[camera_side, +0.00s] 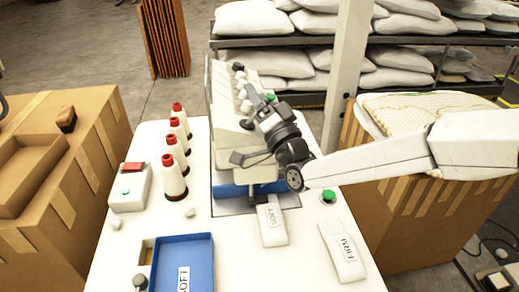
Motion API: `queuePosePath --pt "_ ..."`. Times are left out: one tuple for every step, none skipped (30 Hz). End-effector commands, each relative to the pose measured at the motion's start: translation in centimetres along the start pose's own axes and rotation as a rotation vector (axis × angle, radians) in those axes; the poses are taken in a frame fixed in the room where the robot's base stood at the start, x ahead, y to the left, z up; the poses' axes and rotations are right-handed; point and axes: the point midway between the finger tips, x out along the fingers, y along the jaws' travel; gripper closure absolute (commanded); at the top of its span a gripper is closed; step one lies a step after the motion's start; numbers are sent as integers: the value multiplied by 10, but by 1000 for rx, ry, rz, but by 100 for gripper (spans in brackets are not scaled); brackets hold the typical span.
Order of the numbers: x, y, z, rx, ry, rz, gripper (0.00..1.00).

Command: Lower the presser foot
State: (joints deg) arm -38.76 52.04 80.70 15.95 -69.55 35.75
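The white sewing machine (222,95) stands on the white table, with several white knobs along its top. My gripper (257,92) is at the machine's head, reached from the right by my white arm. Its dark fingers point up and left beside the knobs, and the frame does not show whether they are open or touching anything. The presser foot and any lever for it are hidden behind my wrist or too small to make out. A white pillow piece marked SOFT (272,224) lies at the front of the machine's bed, its far end under the head area.
A white piece marked FIRM (343,252) lies at right, near a green button (328,196). Several red-capped thread cones (173,178) stand left of the machine. A blue tray (207,244) is in front. Cardboard boxes (85,150) flank the table; pillow shelves (400,40) stand behind.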

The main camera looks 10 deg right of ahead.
Motion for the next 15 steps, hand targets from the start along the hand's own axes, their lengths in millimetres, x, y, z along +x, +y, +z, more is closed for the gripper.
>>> queuePosePath --pt "0 0 0 0 -1 0 29" --pt "0 0 0 0 -1 0 29" --pt "0 0 0 -1 -1 0 29" --pt "0 0 0 -1 -1 0 29" --pt "0 0 0 -1 -2 0 29" --pt "0 0 0 -1 -2 0 29" --pt "0 0 0 -1 -2 0 29" --pt "-1 0 0 -1 -2 0 29" --pt "-1 0 1 -1 -2 0 29" --pt "-2 0 1 -1 -2 0 29" --pt "-2 0 1 -1 -2 0 29" --pt "-4 0 1 0 -2 0 29" --pt "-5 0 1 0 -2 0 29" --pt "-6 0 1 0 -2 0 29" --pt "-8 0 1 0 -2 0 29"
